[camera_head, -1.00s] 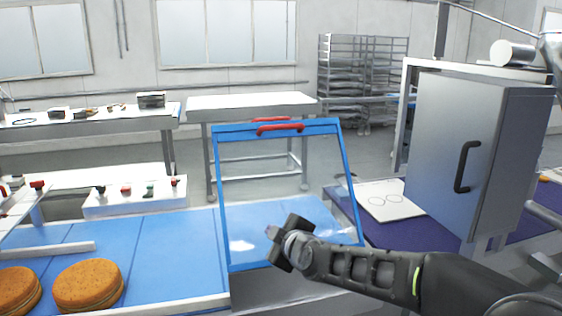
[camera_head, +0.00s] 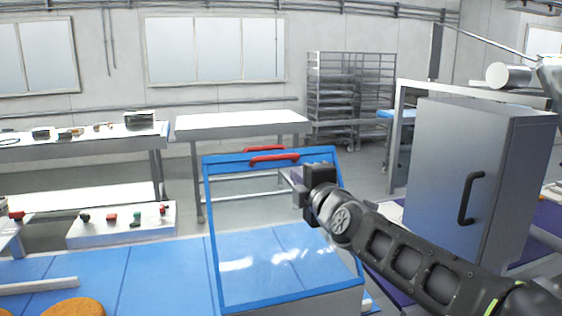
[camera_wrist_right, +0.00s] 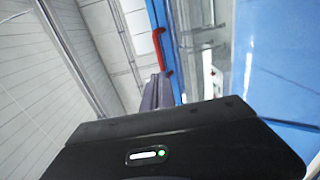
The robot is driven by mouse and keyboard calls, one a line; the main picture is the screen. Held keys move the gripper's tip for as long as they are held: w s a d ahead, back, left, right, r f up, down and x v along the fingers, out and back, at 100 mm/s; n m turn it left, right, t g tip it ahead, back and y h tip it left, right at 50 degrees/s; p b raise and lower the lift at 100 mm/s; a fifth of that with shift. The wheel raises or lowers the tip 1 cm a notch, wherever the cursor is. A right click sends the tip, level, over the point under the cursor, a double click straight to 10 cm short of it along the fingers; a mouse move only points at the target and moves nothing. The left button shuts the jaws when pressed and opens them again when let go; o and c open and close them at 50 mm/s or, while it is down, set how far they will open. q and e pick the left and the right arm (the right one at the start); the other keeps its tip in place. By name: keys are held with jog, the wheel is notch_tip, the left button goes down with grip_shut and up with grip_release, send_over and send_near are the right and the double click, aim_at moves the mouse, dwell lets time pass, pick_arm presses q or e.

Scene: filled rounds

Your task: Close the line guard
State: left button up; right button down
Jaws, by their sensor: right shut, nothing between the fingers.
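The line guard (camera_head: 211,225) is a clear panel in a blue frame, standing tilted up over the blue conveyor. My right gripper (camera_head: 301,190) is shut and empty. In the head view it overlaps the guard's upper right side, below and right of the handle; I cannot tell whether it touches the frame. My left gripper is not in view.
A grey cabinet (camera_head: 440,150) with a black handle stands to the right of my right arm. A control box (camera_head: 122,224) with several buttons is beyond the blue conveyor (camera_head: 160,262) at left. A brown round (camera_head: 73,307) lies on the belt. A table (camera_head: 240,123) and rack stand behind.

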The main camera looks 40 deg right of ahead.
aim_at(278, 159)
jog(key=shift+x, duration=6.35)
